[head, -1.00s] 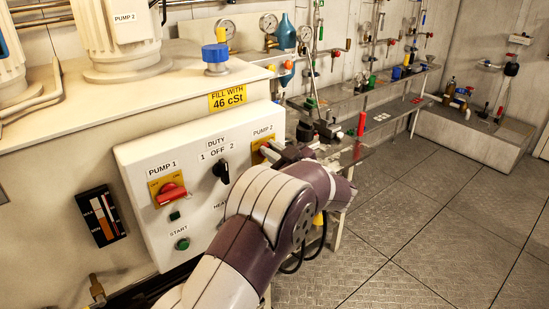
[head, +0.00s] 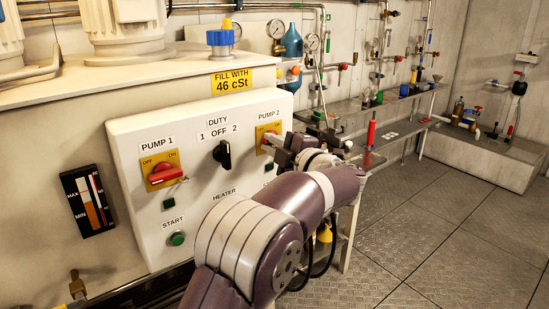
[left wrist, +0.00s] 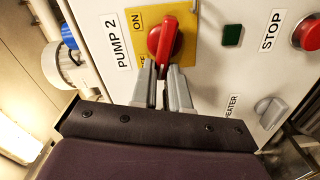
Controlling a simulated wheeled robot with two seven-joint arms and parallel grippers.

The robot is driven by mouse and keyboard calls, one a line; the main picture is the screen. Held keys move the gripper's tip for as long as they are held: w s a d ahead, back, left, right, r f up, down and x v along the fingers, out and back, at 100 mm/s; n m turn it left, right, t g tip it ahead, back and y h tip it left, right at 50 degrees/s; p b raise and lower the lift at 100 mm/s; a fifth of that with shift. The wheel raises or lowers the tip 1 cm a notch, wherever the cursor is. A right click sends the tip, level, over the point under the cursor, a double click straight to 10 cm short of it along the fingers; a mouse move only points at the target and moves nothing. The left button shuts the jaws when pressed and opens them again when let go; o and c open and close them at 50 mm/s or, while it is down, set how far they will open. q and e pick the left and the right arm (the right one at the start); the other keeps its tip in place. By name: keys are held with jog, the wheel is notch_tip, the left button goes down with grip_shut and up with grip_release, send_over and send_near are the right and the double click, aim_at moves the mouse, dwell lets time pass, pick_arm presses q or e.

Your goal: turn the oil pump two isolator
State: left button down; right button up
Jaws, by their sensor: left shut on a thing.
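The pump two isolator is a red rotary handle on a yellow plate (head: 268,134) under the PUMP 2 label, at the right of the white panel. In the left wrist view its red handle (left wrist: 163,42) stands close to upright in the picture, slightly tilted. ON shows on the plate; the other word is partly hidden by a finger. My left gripper (left wrist: 162,72) is shut on the lower end of the handle. In the head view my left gripper (head: 270,146) reaches the isolator from the right and hides its lower part. My right gripper is not in view.
The panel also bears the pump one isolator (head: 164,173), the black duty switch (head: 223,153) and a green start button (head: 177,238). The wrist view shows a red stop button (left wrist: 307,33) and grey heater knob (left wrist: 271,112). A shelf (head: 362,158) with fittings stands behind my arm.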

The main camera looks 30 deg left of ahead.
pick_arm(q)
jog(key=shift+f+n+b, duration=0.3)
jog(key=shift+n+b, duration=0.55)
jog(key=shift+b, duration=0.1)
jog(key=shift+f+n+b, duration=0.25)
jog(key=shift+n+b, duration=0.6)
jog(key=shift+b, duration=0.05)
jog(key=c, duration=1.1)
grip_release()
jog(key=shift+r, duration=0.1)
jog(key=shift+d, duration=0.1)
jog(key=v, duration=1.2)
jog(key=shift+s+d, duration=0.2)
